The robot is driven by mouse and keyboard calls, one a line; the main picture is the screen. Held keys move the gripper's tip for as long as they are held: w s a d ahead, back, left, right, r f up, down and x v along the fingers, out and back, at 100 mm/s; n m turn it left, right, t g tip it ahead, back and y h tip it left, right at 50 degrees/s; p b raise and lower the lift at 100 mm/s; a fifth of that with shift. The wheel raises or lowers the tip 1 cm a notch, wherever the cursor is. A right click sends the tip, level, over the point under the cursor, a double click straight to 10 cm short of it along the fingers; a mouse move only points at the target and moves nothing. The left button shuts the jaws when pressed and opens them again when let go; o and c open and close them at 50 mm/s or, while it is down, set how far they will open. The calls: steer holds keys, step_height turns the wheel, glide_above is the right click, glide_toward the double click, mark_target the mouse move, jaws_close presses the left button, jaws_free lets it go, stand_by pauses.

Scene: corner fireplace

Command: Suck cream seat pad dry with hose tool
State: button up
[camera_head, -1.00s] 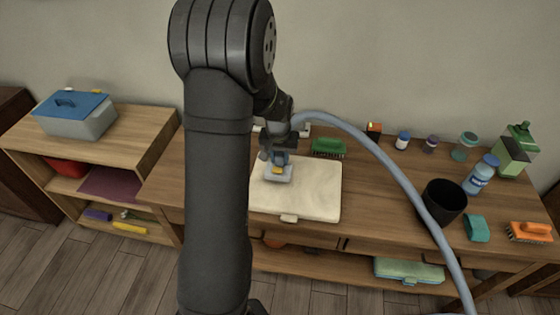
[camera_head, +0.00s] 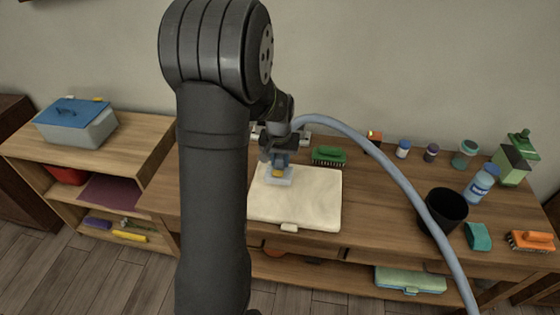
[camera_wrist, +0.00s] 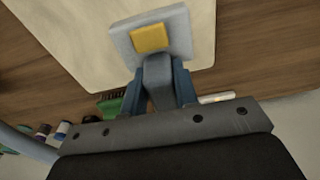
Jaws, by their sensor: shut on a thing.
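The cream seat pad (camera_head: 312,200) lies flat on the wooden table, with a small tab at its front edge; it fills much of the wrist view (camera_wrist: 75,40). My gripper (camera_head: 279,158) is shut on the hose tool (camera_head: 279,178), a pale grey head with a yellow patch. In the wrist view, the blue fingers hold the neck of the hose tool (camera_wrist: 190,28). The tool head is over the back left part of the pad; I cannot tell whether it touches. A grey-blue hose (camera_head: 385,165) arches from the wrist to the front right.
A green brush (camera_head: 329,156) lies behind the pad. A black cup (camera_head: 443,208), a teal sponge (camera_head: 478,236), an orange brush (camera_head: 531,241) and several bottles stand on the right. A blue-lidded box (camera_head: 76,122) is on the left shelf. Table between pad and cup is clear.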

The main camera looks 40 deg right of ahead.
steer(key=shift+r, duration=1.7)
steer(key=w+a+f+n, duration=0.2)
steer(key=w+a, duration=0.4)
steer(key=a, duration=0.3)
steer(key=w+a+f+n, duration=0.2)
steer(key=w+a+n, duration=0.1)
steer(key=w+a, duration=0.5)
steer(key=w+a+f+n, duration=0.1)
steer(key=a+n, duration=0.1)
steer(key=a, duration=0.8)
steer(key=w+a+f+n+y, duration=0.1)
steer(key=w+a+f+n, duration=0.1)
steer(key=a, duration=0.9)
steer(key=shift+a+f, duration=0.15)
steer(key=shift+f, duration=0.05)
